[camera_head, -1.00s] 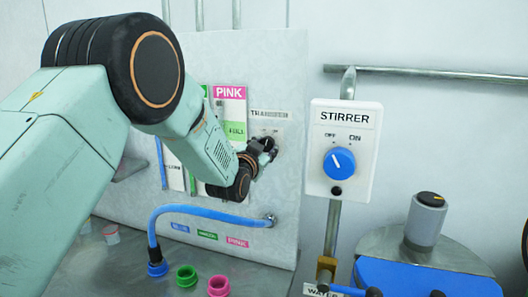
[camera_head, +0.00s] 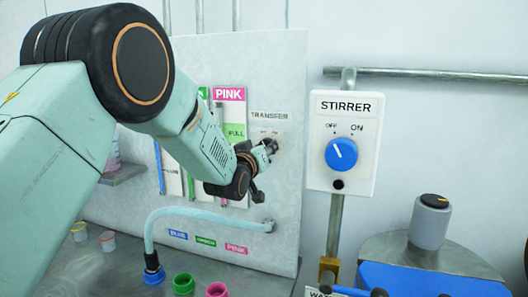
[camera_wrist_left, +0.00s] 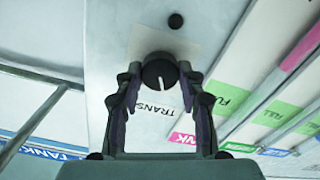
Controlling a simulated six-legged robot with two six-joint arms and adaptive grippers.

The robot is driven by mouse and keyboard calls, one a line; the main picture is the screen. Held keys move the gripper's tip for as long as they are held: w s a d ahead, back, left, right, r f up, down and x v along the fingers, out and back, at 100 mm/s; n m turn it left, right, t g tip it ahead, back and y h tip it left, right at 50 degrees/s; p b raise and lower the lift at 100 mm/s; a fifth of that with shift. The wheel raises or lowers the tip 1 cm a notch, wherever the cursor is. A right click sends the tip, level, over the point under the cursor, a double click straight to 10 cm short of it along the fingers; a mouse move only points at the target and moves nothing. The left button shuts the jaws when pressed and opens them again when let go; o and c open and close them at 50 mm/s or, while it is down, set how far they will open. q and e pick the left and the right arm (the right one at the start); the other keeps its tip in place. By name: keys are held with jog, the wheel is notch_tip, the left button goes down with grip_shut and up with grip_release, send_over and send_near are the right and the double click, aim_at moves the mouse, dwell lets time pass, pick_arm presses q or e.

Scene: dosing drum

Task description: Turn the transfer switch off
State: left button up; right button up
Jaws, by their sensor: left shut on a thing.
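The transfer switch is a black round knob (camera_wrist_left: 158,72) on the pale panel, with a light pointer mark on its face. In the left wrist view it sits between the fingertips of my left gripper (camera_wrist_left: 160,78), which is shut on it. In the head view my left gripper (camera_head: 265,152) reaches the panel under the TRANSFER label (camera_head: 269,115). There the fingers hide most of the knob, and the small position words above it are partly covered. My right gripper is not in view.
The STIRRER box (camera_head: 342,143) with its blue knob stands just right of the panel. A pale hose (camera_head: 200,211) arches from the panel to a blue fitting (camera_head: 154,275). Green (camera_head: 183,284) and pink (camera_head: 217,290) fittings stand beside it. A grey cylinder (camera_head: 429,222) stands at the right.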

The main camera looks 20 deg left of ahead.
pick_arm(q)
jog(key=shift+r+n, duration=0.15)
jog(key=shift+n, duration=0.15)
jog(key=o, duration=1.2)
jog(key=shift+s, duration=0.1)
jog(key=s, duration=1.2)
jog(key=shift+a, duration=0.25)
jog(key=shift+w, duration=0.1)
